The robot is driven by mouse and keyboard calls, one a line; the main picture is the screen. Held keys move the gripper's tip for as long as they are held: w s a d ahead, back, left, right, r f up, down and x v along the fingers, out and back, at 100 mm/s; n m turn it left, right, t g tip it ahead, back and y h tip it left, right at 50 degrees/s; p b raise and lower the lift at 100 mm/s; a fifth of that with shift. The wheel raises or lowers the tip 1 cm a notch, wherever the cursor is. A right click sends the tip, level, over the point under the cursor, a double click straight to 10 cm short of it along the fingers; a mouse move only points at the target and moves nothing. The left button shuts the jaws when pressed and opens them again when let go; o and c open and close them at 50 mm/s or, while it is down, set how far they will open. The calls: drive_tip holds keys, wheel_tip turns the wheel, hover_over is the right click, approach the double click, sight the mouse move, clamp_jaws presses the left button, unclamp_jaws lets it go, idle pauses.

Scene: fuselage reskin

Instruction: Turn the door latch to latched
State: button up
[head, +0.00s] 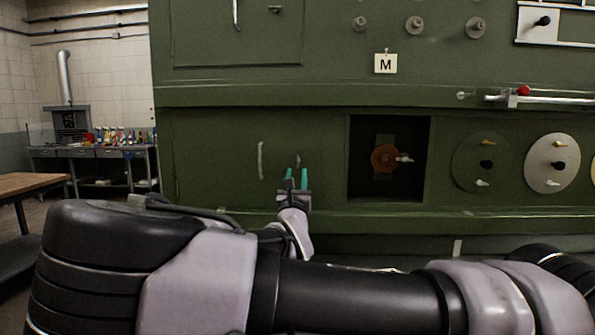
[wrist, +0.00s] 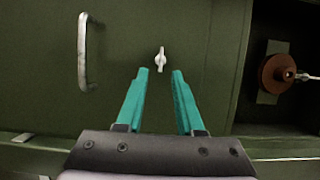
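The door latch (wrist: 160,60) is a small pale metal piece standing upright on the green door (wrist: 120,40). In the head view the latch (head: 298,161) shows just above my gripper's fingers. My gripper (wrist: 157,72) has two teal fingers, open and empty, with the latch in line with the gap between them and slightly beyond the tips. It also shows in the head view (head: 296,172). The fingers do not visibly touch the latch. A pale vertical door handle (wrist: 83,52) is left of the latch, and it shows in the head view (head: 261,160).
Right of the door is an open dark recess (head: 421,180) with a red-brown round part (head: 382,158). Round discs (head: 552,163) are farther right. A ledge (head: 350,222) runs below the door. A wooden table (head: 30,184) and a workbench (head: 90,152) stand at left.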

sight(297, 166)
drive_tip(key=shift+x, duration=1.55)
drive_tip(key=shift+c, duration=0.3)
clamp_jaws()
